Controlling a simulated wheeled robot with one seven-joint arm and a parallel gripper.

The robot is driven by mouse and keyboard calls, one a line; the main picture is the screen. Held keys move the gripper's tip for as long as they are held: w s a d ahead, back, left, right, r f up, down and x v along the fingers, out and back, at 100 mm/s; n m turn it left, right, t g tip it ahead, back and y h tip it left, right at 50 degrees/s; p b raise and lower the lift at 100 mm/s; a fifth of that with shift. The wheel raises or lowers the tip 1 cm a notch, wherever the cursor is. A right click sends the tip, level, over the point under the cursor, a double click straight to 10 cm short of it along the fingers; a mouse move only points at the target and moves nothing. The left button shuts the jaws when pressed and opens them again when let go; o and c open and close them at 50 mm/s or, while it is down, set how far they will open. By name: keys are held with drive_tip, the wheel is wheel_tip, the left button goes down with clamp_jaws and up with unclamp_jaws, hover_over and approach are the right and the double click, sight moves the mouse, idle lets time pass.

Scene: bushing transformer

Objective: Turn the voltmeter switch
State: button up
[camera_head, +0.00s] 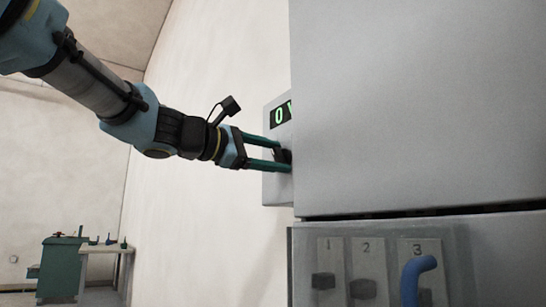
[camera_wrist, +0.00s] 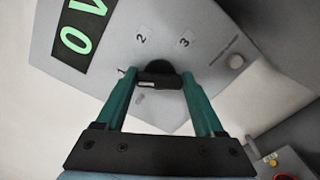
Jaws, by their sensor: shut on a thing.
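The voltmeter box (camera_head: 272,187) is a grey panel on the left side of the large cabinet. Its display (camera_head: 282,114) shows green characters, and in the wrist view the display (camera_wrist: 83,32) reads "0 V". The black voltmeter switch (camera_wrist: 182,69) is on the box face, with labels 2 and 3 beside it. My gripper (camera_head: 283,158) is at the switch, its two green fingers on either side of it. In the wrist view my gripper (camera_wrist: 160,82) is shut on the switch, whose lower part is partly hidden.
The large grey cabinet (camera_head: 420,100) fills the right. Below it are numbered switches (camera_head: 324,280) and a blue handle (camera_head: 411,280). A green workbench (camera_head: 62,265) stands far off at the lower left. A red button (camera_wrist: 286,176) shows at the wrist view's lower right.

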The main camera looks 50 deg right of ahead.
drive_tip(key=o, duration=1.4)
drive_tip(key=b+v, duration=0.2)
drive_tip(key=v, duration=0.8)
drive_tip(key=shift+w+a, duration=0.15)
drive_tip(key=shift+a, duration=0.2)
